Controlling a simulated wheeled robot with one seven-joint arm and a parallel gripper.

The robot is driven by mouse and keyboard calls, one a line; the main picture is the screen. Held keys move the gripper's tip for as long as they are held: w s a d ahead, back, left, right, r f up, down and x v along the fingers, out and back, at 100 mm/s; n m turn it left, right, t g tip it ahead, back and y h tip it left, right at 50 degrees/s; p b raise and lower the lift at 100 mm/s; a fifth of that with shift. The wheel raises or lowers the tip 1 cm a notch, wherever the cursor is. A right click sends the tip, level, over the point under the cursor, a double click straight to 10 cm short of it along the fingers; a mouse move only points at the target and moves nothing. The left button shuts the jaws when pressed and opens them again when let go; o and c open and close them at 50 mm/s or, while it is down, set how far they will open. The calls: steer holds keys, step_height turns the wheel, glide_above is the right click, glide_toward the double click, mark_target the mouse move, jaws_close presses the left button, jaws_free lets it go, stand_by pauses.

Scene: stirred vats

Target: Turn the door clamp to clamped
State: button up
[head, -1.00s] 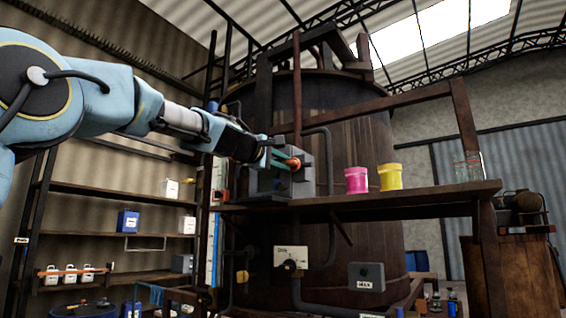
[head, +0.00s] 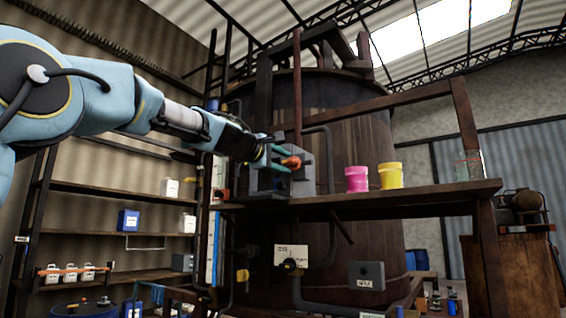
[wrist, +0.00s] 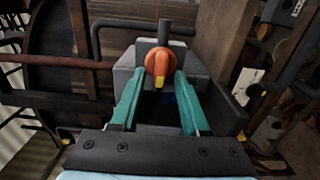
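The door clamp shows as an orange knob with a yellow tip (wrist: 159,65) on the front of a grey box. In the wrist view the yellow tip points down, toward me. The knob also shows in the head view (head: 291,161), partly behind my fingers. My gripper (wrist: 160,77) has its two teal fingers spread apart, one on each side of the knob's lower part. I see gaps between the fingers and the knob, and nothing is held. In the head view my gripper (head: 279,159) reaches the box from the left.
The grey box (head: 305,178) stands at the left end of a wooden shelf (head: 400,197) in front of a large wooden vat (head: 360,120). A pink jar (head: 356,179) and a yellow jar (head: 390,176) stand to its right. Pipes run close around the box.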

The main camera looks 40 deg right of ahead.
steer(key=b+v, duration=0.7)
steer(key=v, duration=0.3)
steer(key=shift+a, duration=0.4)
